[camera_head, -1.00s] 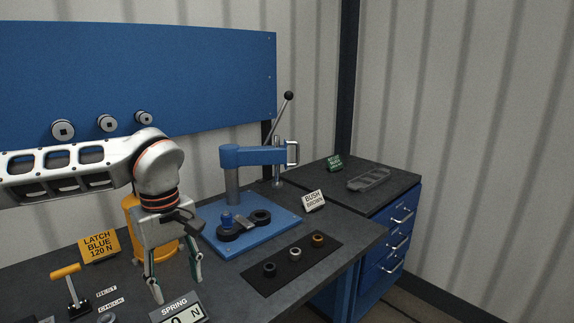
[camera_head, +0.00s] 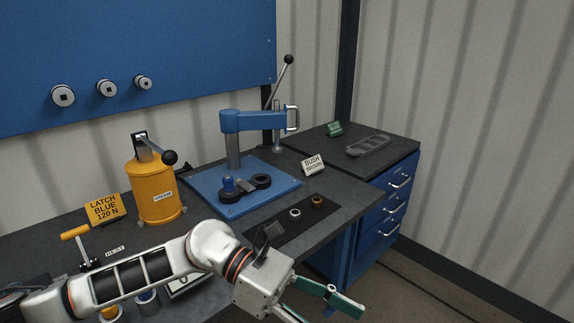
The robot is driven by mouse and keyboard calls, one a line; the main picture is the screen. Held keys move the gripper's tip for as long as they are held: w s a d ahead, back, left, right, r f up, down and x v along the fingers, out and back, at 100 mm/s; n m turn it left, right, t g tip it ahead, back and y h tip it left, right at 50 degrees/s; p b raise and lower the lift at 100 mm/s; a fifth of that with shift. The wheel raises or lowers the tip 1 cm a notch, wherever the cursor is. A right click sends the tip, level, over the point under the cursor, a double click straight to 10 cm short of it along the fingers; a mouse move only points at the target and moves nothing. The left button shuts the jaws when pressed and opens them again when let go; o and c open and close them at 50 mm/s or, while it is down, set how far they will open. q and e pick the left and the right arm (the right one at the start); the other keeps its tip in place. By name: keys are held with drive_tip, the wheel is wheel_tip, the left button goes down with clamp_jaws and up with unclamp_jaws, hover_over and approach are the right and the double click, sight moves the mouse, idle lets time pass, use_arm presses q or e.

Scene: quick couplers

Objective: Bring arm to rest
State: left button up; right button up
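My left arm comes in from the left and lies low across the front of the bench. Its gripper (camera_head: 325,312) is at the bottom edge, right of centre, pointing down to the right past the bench's front edge. Its teal-padded fingers are spread with nothing seen between them; one fingertip runs out of the picture. My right gripper is not in view.
The orange grease canister (camera_head: 156,192), yellow-handled lever (camera_head: 76,233) and blue press (camera_head: 254,122) stand behind my arm. A dark mat (camera_head: 318,217) holds a grey ring (camera_head: 295,214) and a brown ring (camera_head: 317,202). A blue drawer cabinet (camera_head: 376,243) stands right.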

use_arm(q)
drive_tip(key=w+r+n+t+h, duration=0.5)
drive_tip(key=n+t+h, duration=0.4)
drive_tip(key=n, duration=0.7)
drive_tip(key=w+a+f+n+t+y, duration=0.85)
drive_tip(key=f+n+t, duration=0.35)
drive_tip(key=n, duration=0.7)
drive_tip(key=s+a+f+n+t+y, duration=0.1)
drive_tip(key=s+a+f+n+y, duration=0.2)
drive_tip(key=a+f+n+y, duration=0.65)
drive_tip(key=s+a+f+n+g+y, duration=0.1)
drive_tip(key=s+a+f+n, duration=0.3)
drive_tip(key=f, duration=0.6)
drive_tip(key=s+a+f+n+g+y, duration=0.1)
drive_tip(key=s+a+f+n+g, duration=0.2)
drive_tip(key=s+a+f, duration=0.3)
wheel_tip(320, 180, down, 4)
drive_tip(key=shift+s+a+n+g, duration=0.25)
drive_tip(key=shift+s+n+g, duration=0.15)
drive_tip(key=shift+s, duration=0.55)
